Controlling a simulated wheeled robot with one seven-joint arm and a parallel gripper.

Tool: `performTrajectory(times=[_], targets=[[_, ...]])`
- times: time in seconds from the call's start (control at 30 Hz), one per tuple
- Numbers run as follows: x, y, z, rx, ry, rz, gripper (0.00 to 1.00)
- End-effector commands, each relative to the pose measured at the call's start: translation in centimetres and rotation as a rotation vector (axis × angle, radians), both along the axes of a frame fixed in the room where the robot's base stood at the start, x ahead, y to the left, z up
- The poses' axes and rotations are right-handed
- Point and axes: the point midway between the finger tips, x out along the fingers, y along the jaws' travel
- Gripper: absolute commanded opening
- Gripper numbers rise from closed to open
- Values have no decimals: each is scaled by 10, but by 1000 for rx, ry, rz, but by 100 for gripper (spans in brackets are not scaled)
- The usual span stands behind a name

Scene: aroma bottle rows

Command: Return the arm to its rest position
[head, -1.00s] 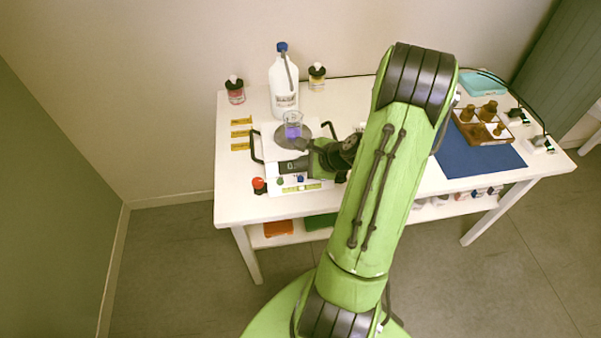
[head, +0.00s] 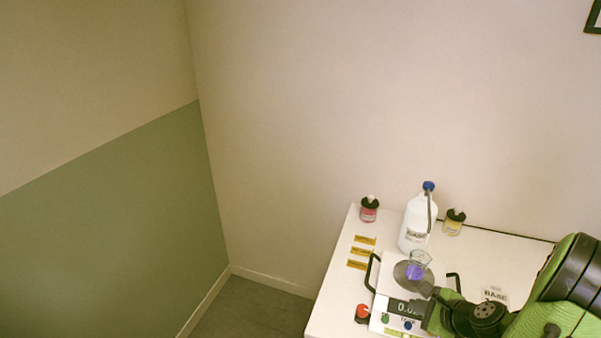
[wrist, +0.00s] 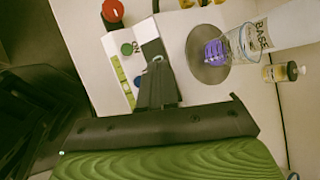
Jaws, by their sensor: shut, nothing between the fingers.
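My green arm (head: 560,312) reaches in from the lower right of the head view. My gripper (head: 430,290) is over the front of the balance, close to the glass beaker (head: 419,262). In the wrist view my gripper (wrist: 157,68) is shut with nothing between its fingers, and the beaker (wrist: 232,48) stands apart from it to the right. The beaker holds something purple and stands on the round grey pan (head: 401,273) of the white balance, whose display (head: 404,309) is partly legible.
A white BASE bottle (head: 415,225) with a blue cap stands behind the balance. A red jar (head: 369,212) and a yellow jar (head: 453,225) flank it. A red button (head: 363,312) and yellow labels (head: 359,252) are at the left of the white table (head: 333,290).

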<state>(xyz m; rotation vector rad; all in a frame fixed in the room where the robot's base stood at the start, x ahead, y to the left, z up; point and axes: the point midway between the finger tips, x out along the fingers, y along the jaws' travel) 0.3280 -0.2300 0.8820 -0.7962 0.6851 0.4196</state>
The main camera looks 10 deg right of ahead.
Motion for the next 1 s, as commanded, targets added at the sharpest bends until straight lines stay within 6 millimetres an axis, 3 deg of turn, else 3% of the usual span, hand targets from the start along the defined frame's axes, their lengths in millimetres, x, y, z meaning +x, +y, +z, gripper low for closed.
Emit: performTrajectory(times=[0.07, 0.13, 0.27, 0.37, 0.5, 0.6, 0.73, 0.83, 1.0], targets=[[5, 11, 11, -46, 7, 67, 0], [11, 35, 34, -155, 33, 228, 0], [8, 104, 95, -471, 94, 675, 0], [-12, 151, 138, -713, 124, 991, 0], [-59, 200, 193, -1029, 127, 1368, 0], [-98, 220, 222, -1215, 104, 1573, 0], [-134, 229, 240, -1356, 69, 1731, 0], [-146, 230, 242, -1392, 58, 1779, 0], [-147, 230, 241, -1394, 59, 1784, 0]])
